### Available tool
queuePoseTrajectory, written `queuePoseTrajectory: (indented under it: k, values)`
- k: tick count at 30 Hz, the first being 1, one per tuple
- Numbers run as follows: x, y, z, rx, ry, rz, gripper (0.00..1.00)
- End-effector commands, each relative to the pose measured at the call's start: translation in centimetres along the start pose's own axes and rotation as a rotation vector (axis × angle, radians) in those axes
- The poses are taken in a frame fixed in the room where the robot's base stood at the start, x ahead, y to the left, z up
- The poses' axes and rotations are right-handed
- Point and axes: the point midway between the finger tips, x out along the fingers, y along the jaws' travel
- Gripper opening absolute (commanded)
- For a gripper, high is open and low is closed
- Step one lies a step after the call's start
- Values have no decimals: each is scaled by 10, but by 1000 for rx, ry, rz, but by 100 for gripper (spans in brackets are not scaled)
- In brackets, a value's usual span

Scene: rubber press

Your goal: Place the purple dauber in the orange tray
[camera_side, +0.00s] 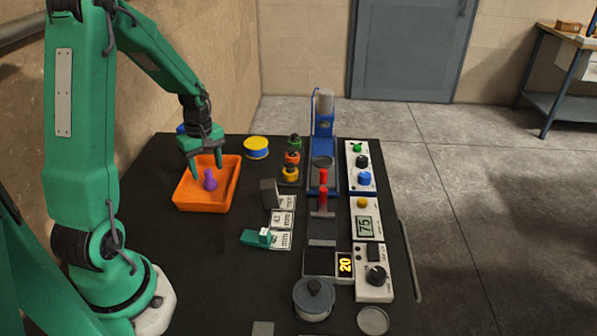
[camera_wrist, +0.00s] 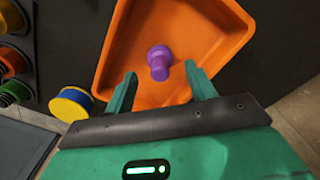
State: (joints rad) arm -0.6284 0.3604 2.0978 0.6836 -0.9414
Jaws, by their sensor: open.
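The purple dauber (camera_side: 210,181) is inside the orange tray (camera_side: 229,193), near its middle. It also shows in the wrist view (camera_wrist: 159,64), against the floor of the orange tray (camera_wrist: 118,50). My gripper (camera_side: 208,172) is over the tray, with its green fingers pointing down. In the wrist view my gripper (camera_wrist: 160,80) has its two fingers spread wide apart, with the dauber beyond and between them. The gripper is open and holds nothing. I cannot tell whether the fingers reach below the tray rim.
A yellow and blue round container (camera_side: 256,147) stands right of the tray; a rack with green, orange and yellow knobbed pieces (camera_side: 291,158) is beyond it. A blue press (camera_side: 324,130), control boxes (camera_side: 366,220) and a grey pot (camera_side: 314,297) stand farther right. The table's front left is clear.

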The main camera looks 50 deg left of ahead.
Motion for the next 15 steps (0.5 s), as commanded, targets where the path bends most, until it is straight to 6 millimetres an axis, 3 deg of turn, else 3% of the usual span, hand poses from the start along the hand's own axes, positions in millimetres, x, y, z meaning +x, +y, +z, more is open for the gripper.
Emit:
queuePoseTrajectory:
  k: [9, 15]
  values:
    - [-54, 1, -1, 0, 3, 4, 56]
    - [-78, 1, 0, 0, 2, 3, 56]
